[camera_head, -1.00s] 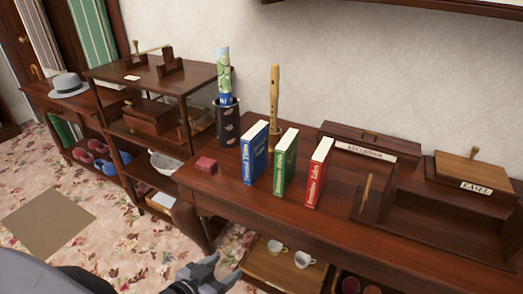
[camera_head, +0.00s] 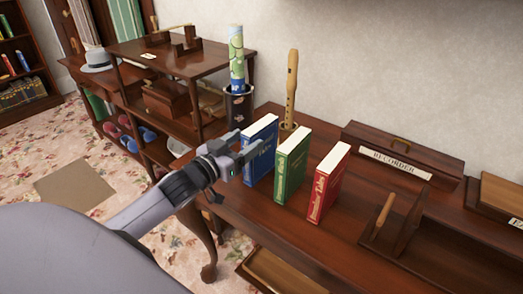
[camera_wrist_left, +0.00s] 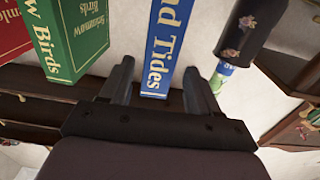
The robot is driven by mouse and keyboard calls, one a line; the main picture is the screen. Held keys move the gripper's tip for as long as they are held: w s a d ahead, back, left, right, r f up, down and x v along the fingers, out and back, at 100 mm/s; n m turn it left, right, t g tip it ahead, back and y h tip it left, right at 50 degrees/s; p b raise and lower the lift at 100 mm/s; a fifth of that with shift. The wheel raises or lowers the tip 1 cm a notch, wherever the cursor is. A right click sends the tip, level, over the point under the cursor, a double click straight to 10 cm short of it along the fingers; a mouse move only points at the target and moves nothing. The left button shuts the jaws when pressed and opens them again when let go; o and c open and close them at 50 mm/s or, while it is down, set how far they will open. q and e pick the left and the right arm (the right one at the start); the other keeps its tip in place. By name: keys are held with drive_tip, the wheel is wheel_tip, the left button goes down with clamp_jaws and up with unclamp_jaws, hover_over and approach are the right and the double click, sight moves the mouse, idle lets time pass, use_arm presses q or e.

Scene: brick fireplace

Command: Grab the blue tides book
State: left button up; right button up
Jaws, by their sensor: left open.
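The blue tides book (camera_head: 262,147) stands upright on the dark wooden table, at the left end of a row of three books. In the left wrist view its spine (camera_wrist_left: 167,45) reads "d Tides", and its lower end lies between the fingers. My left gripper (camera_head: 243,150) is open at the left side of the blue book, fingers pointing at it. It also shows in the left wrist view (camera_wrist_left: 158,85), with a finger on each side of the spine. I cannot tell whether the fingers touch the book. My right gripper is not in view.
A green book (camera_head: 291,166) and a red book (camera_head: 328,184) stand just right of the blue one. A dark patterned holder (camera_head: 238,104) with a rolled paper and a recorder (camera_head: 291,85) stand behind.

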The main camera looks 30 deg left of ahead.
sight(259, 135)
use_arm(q)
drive_tip(key=shift+w+d+f, duration=0.1)
drive_tip(key=shift+w+d, duration=0.1)
drive_tip(key=shift+w, duration=1.15)
drive_tip(key=shift+w+d+f, duration=0.1)
drive_tip(key=shift+w+d, duration=0.1)
drive_tip(key=shift+w, duration=1.15)
drive_tip(key=shift+r, duration=0.1)
clamp_jaws()
